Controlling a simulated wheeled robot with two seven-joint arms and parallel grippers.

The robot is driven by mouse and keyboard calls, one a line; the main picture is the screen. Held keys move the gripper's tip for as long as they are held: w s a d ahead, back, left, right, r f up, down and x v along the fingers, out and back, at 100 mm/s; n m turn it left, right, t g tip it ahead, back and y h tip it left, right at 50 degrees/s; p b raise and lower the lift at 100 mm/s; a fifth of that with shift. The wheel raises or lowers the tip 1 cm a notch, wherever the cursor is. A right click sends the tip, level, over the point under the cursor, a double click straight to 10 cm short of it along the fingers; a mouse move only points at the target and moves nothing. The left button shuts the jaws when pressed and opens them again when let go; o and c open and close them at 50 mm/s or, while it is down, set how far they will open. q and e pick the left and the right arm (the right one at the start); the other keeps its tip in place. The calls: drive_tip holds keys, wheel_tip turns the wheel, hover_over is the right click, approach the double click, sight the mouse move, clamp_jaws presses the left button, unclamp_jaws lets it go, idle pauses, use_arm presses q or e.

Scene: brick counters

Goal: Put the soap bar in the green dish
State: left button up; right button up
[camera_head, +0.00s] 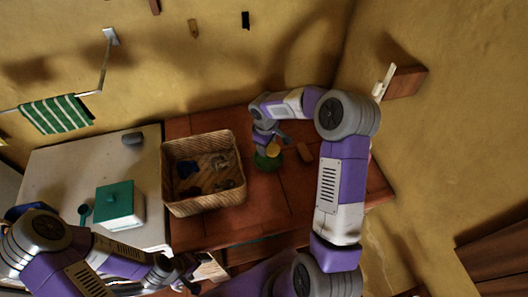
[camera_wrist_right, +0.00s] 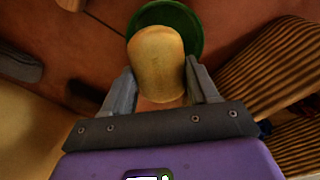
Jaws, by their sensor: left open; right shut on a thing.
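The tan, rounded soap bar (camera_wrist_right: 157,65) is held between the two fingers of my right gripper (camera_wrist_right: 160,82). In the head view the soap bar (camera_head: 273,150) shows at the tip of my right gripper (camera_head: 268,140). The round green dish (camera_head: 266,162) is on the brick counter just below it. In the right wrist view the green dish (camera_wrist_right: 193,25) shows behind the soap bar, which hides part of it. The soap overlaps the dish in both views; I cannot tell whether they touch. My left gripper (camera_head: 187,272) is open at the bottom edge of the head view, far from the dish.
A wicker basket (camera_head: 205,140) with several dark items stands left of the dish. A reddish-brown block (camera_head: 305,152) lies to its right. On the pale counter at left are a teal-lidded box (camera_head: 118,200) and a grey cup (camera_head: 132,139). The front brick counter is clear.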

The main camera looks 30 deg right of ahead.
sight(267, 161)
drive_tip(key=f, duration=0.3)
drive_tip(key=shift+s+f, duration=0.2)
drive_tip(key=shift+f, duration=0.1)
drive_tip(key=shift+w+f, duration=0.1)
drive_tip(key=shift+f, duration=1.75)
drive_tip(key=shift+b, duration=0.3)
drive_tip(key=o, duration=0.8)
drive_tip(key=shift+f, duration=0.1)
drive_tip(key=r, duration=0.8)
drive_tip(key=a+r+p, duration=0.1)
drive_tip(key=r, duration=0.3)
drive_tip(key=shift+s+r, duration=0.1)
drive_tip(key=shift+s, duration=0.2)
drive_tip(key=shift+r, duration=0.1)
